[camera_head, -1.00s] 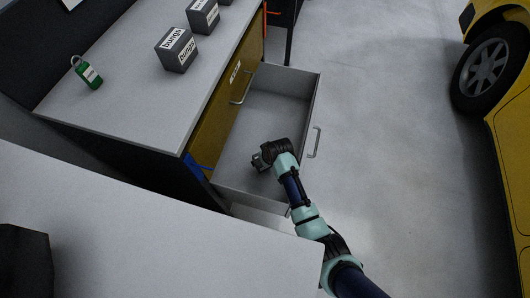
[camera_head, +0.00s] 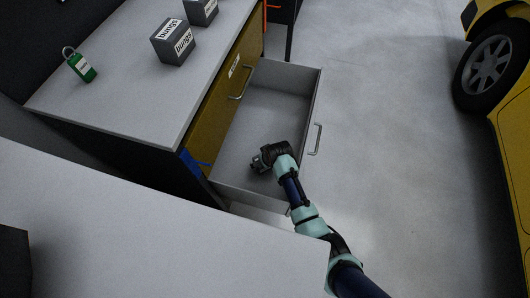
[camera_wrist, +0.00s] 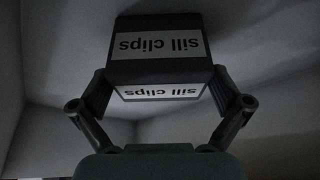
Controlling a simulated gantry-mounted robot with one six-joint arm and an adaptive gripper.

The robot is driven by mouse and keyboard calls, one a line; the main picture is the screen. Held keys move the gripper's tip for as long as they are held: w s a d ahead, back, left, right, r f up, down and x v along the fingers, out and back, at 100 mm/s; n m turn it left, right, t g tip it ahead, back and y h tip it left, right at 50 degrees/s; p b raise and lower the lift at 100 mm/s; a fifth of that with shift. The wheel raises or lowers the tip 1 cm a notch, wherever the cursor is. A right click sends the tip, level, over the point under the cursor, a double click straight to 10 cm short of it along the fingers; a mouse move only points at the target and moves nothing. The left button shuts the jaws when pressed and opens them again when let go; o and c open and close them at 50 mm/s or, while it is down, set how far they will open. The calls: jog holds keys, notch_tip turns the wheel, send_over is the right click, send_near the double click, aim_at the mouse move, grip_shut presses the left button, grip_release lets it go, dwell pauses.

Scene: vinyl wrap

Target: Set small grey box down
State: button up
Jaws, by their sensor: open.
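The small grey box (camera_wrist: 160,22), with white "sill clips" labels, shows in the wrist view between the fingers of my gripper (camera_wrist: 160,88). The fingers are open, one at each side of the box, with the tips close to its lower edge; I cannot tell whether they touch it. In the head view my gripper (camera_head: 258,164) is low inside the open drawer (camera_head: 270,105), near its front end. The box cannot be made out there, hidden by or merged with the dark gripper. The box seems to rest on the drawer's pale floor.
The drawer's walls stand close around my gripper. On the grey bench top (camera_head: 130,100) are a grey "bungs" box (camera_head: 178,58), another grey box (camera_head: 203,14) and a green padlock-like item (camera_head: 82,68). A white surface (camera_head: 150,225) lies in front. A yellow car (camera_head: 500,130) stands at right.

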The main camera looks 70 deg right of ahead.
jog(key=p+v, duration=0.7)
jog(key=v, duration=0.5)
jog(key=shift+r, duration=0.15)
